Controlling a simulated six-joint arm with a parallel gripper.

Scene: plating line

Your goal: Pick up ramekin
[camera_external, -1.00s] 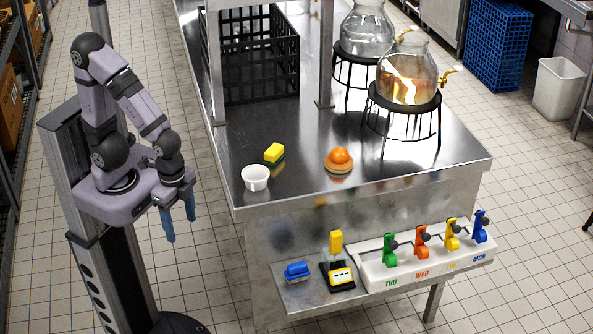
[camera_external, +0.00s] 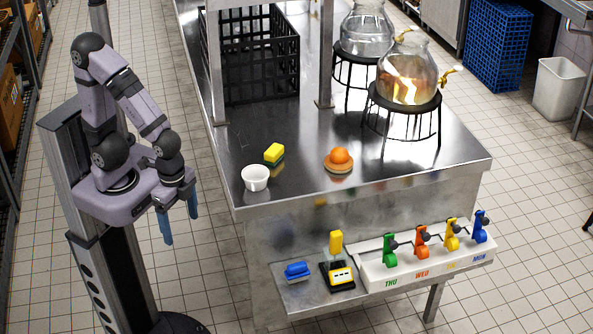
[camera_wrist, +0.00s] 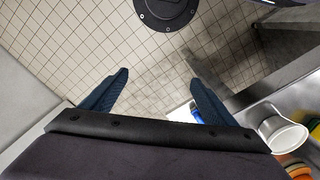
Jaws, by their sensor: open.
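The ramekin (camera_external: 255,178) is a small white cup standing upright on the steel counter near its front left corner. It also shows at the right edge of the wrist view (camera_wrist: 283,134). My gripper (camera_external: 180,228) hangs fingers down over the floor, left of the counter and apart from the ramekin. Its two blue fingers are spread wide and empty, with floor tiles between them in the wrist view (camera_wrist: 155,95).
A yellow-green sponge (camera_external: 274,154) lies just behind the ramekin. An orange on a wooden coaster (camera_external: 339,168) sits to the right. A black crate (camera_external: 262,90) and glass dispensers on stands (camera_external: 408,80) are farther back. A lower shelf holds a blue brush (camera_external: 297,271) and a label device (camera_external: 341,277).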

